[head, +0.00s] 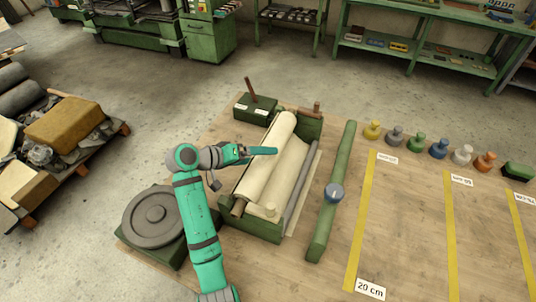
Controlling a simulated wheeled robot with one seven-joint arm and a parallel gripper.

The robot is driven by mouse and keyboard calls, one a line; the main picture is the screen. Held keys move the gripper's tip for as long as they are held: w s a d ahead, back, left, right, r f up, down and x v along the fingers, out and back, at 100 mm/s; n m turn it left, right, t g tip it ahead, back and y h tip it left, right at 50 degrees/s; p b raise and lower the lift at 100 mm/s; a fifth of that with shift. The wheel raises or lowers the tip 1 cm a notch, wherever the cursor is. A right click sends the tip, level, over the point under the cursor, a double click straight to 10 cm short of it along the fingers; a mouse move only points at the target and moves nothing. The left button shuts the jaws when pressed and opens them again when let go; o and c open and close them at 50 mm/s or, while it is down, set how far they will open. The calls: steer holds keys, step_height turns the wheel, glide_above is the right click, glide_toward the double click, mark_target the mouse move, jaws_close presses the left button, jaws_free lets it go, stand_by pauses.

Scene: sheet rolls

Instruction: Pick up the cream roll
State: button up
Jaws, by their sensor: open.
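The cream roll (281,130) lies lengthwise in a green cradle (245,217), slanting from lower left to upper right. A loose cream sheet (286,172) spreads from it toward the right side of the cradle. My gripper (262,152) is at the roll's left side, near its middle. Its teal fingers point right and one reaches across in front of the roll. The gripper is open; whether it touches the roll cannot be told. The part of the roll behind the fingers is hidden.
A green bar with a round knob (334,192) stands right of the cradle. A green box with a lever (254,107) is behind it, and a grey disc (151,216) is at lower left. Several coloured knobs (439,148) line the back right. The taped table area (415,220) is clear.

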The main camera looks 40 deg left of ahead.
steer(key=shift+x, duration=1.85)
steer(key=shift+a, duration=0.1)
steer(key=c, duration=1.8)
steer(key=shift+r, duration=0.2)
steer(key=c, duration=0.4)
